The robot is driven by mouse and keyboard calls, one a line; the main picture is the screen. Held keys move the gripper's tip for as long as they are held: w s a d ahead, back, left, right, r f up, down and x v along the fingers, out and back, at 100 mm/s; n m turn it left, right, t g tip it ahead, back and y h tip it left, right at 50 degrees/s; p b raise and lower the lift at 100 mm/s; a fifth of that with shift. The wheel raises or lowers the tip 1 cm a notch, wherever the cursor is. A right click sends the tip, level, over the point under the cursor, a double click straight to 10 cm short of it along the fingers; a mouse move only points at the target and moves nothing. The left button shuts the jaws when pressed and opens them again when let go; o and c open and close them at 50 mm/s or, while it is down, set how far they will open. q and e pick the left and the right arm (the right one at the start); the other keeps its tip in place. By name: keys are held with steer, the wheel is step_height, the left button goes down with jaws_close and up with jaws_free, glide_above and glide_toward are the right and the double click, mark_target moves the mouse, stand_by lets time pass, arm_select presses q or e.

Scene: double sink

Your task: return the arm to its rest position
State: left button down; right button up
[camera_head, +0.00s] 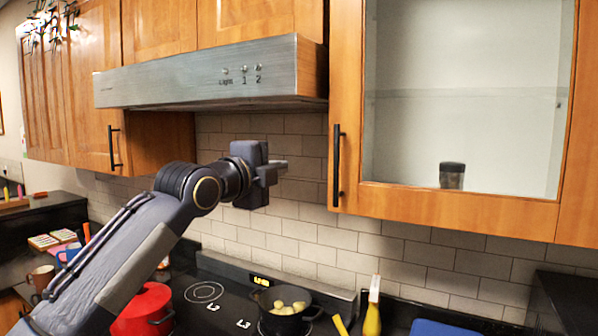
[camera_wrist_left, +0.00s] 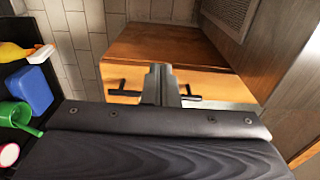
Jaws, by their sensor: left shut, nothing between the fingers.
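My left arm comes in from the lower left in the head view and reaches up over the stove. My left gripper (camera_head: 278,167) is shut and empty, held in the air in front of the tiled wall, below the range hood (camera_head: 215,75). In the left wrist view its closed fingers (camera_wrist_left: 160,84) point toward wooden cabinet doors with black handles. The fingers appear apart from the doors. My right gripper is in neither view.
A glass-door cabinet (camera_head: 465,100) with a dark jar hangs to the right of the gripper. Below are a black pot (camera_head: 284,322) with yellowish pieces, a red pot (camera_head: 146,308) and a yellow bottle (camera_head: 372,318).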

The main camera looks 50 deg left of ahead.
arm_select(q)
steer(key=s+d+f+n+g+h, duration=0.1)
steer(key=d+f+n+g+h, duration=0.15)
steer(key=d+f, duration=0.65)
steer(key=s+d+f+n+g+h, duration=0.2)
steer(key=d+f+n+h, duration=0.2)
steer(key=d+f, duration=0.55)
steer(key=s+d+f+n+g, duration=0.2)
steer(key=s+d+f+n, duration=0.1)
steer(key=f, duration=0.5)
steer(key=s+d+f+n+g+h, duration=0.1)
steer(key=s+d+f+n+g, duration=0.1)
steer(key=f, duration=0.6)
steer(key=s+d+f+n+g+h, duration=0.1)
steer(key=s+d+f+n+g, duration=0.2)
steer(key=f, duration=0.5)
steer(key=s+d+n, duration=0.1)
steer(key=s+d, duration=0.1)
steer(key=d, duration=0.1)
steer(key=shift+s+d+n, duration=0.25)
steer(key=shift+s+n, duration=0.05)
steer(key=shift+n, duration=0.05)
steer(key=shift+h, duration=0.25)
